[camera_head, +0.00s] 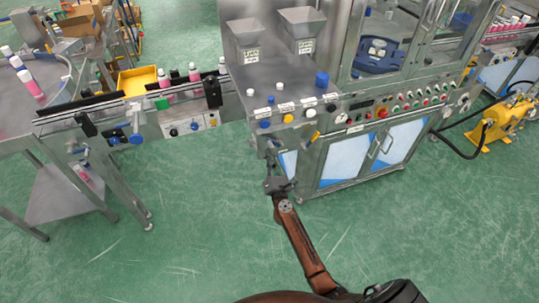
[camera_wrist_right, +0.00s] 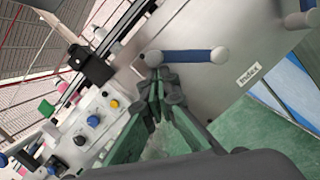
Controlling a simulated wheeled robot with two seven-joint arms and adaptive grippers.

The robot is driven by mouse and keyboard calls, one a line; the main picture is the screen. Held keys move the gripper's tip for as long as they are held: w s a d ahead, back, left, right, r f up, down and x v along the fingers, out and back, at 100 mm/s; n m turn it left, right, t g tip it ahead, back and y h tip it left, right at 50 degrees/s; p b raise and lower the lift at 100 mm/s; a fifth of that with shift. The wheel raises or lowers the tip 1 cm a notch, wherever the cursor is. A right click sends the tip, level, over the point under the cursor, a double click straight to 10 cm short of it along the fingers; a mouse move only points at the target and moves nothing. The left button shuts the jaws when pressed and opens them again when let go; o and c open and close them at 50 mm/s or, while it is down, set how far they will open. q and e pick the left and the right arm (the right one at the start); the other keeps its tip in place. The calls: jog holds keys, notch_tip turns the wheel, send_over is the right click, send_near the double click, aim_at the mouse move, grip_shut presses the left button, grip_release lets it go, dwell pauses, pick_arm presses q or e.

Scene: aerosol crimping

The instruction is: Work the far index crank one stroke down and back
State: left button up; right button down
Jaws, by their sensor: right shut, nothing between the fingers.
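The index crank (camera_wrist_right: 188,56) shows in the right wrist view as a blue arm with a pale grey knob at its right end. It lies almost level in that picture, on a steel panel with an "Index" label (camera_wrist_right: 249,74). My right gripper (camera_wrist_right: 162,84) is shut and empty, its fingertips just below the crank's left end. I cannot tell whether they touch it. In the head view my right gripper (camera_head: 277,184) is in front of the crimping machine's left front corner, and the crank is too small to make out clearly. My left gripper is not in view.
The steel machine cabinet (camera_head: 332,173) with blue-white door panels stands right of my gripper. A conveyor (camera_head: 120,106) with pink bottles runs to the left. The green floor (camera_head: 190,230) is clear.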

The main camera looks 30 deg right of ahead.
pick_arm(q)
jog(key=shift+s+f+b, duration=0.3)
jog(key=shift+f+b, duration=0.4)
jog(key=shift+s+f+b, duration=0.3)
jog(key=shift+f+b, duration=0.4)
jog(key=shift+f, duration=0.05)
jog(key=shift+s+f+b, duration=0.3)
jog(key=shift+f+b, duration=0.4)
pick_arm(e)
jog(key=s+a+f, duration=0.4)
jog(key=s+f, duration=0.1)
jog(key=s, duration=0.4)
jog(key=shift+a+f, duration=0.25)
jog(key=shift+a, duration=0.05)
